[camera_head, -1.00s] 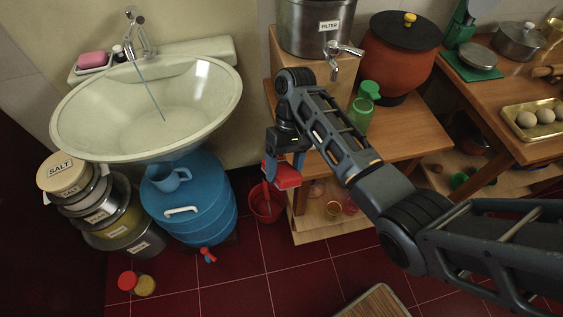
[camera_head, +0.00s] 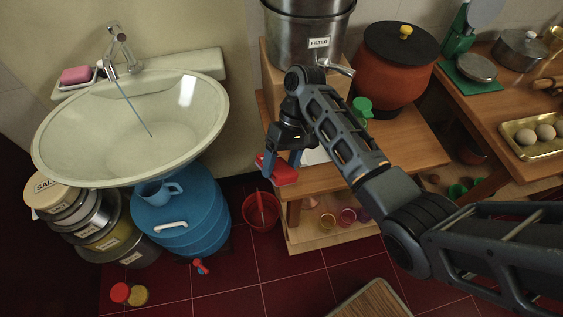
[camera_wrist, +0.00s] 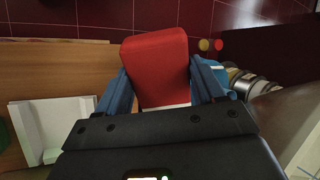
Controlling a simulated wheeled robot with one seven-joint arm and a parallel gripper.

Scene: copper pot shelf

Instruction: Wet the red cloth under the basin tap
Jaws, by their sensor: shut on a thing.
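My gripper (camera_head: 283,166) is shut on the red cloth (camera_head: 280,174), a folded red block held in the air near the front left corner of the wooden table. In the wrist view the cloth (camera_wrist: 156,66) sits between the two blue fingers of my gripper (camera_wrist: 158,88). The pale green basin (camera_head: 60,141) is to the left of my gripper, apart from the cloth. The metal tap (camera_head: 121,45) stands at its back rim, and a thin bluish stream of water (camera_head: 133,108) runs from it into the bowl.
A blue barrel (camera_head: 190,220) with a blue mug (camera_head: 160,192) stands below the basin. A red bucket (camera_head: 262,216) is on the floor below my gripper. The steel filter (camera_head: 305,35) and a terracotta pot (camera_head: 392,75) stand on the wooden table (camera_head: 415,150) behind my arm.

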